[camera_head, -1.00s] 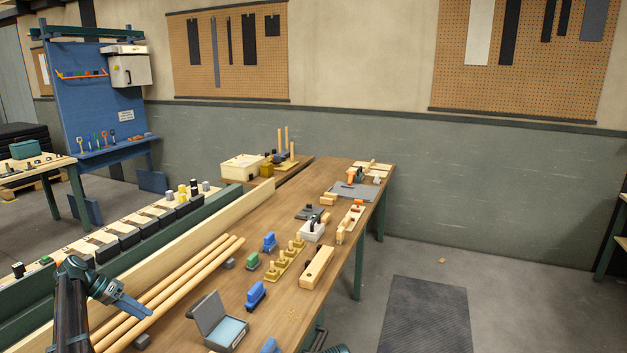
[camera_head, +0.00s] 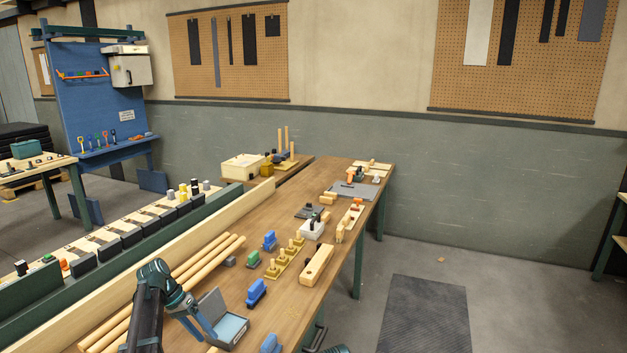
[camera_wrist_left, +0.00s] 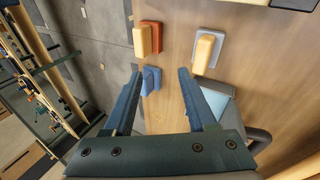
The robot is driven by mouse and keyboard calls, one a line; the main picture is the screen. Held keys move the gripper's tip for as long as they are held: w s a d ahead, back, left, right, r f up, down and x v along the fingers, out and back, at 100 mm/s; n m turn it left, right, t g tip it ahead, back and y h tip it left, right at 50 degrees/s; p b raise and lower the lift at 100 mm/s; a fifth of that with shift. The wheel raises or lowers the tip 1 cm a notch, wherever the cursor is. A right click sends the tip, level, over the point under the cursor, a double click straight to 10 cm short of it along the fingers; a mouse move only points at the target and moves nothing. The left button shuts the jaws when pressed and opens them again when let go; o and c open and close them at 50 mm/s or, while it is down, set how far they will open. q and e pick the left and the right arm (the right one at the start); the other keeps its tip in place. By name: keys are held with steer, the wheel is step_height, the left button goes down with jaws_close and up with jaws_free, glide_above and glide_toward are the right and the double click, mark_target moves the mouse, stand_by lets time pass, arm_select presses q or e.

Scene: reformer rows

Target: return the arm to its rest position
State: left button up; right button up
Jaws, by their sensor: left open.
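My left gripper (camera_head: 204,324) is at the lower left of the head view, above the wooden bench (camera_head: 330,228) and beside the open grey box (camera_head: 222,322) with a pale blue inside. It overlaps the box in the picture; I cannot tell whether they touch. In the left wrist view the two blue jaws (camera_wrist_left: 160,72) stand apart with nothing held between them. A small blue-based block (camera_wrist_left: 151,80) shows beyond the jaw gap, and the grey box (camera_wrist_left: 217,100) lies partly behind the right jaw. My right gripper does not show.
Blue blocks (camera_head: 256,292), a pegged wooden strip (camera_head: 284,264) and a wooden block (camera_head: 317,264) stand to the right. A dark floor mat (camera_head: 425,310) lies beyond the bench.

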arm_select(q)
steer(key=s+d+f+y, duration=0.2)
steer(key=s+d+y, duration=0.5)
steer(key=s+d, duration=1.8)
steer(key=shift+f+m, duration=0.35)
steer(key=shift+m, duration=0.05)
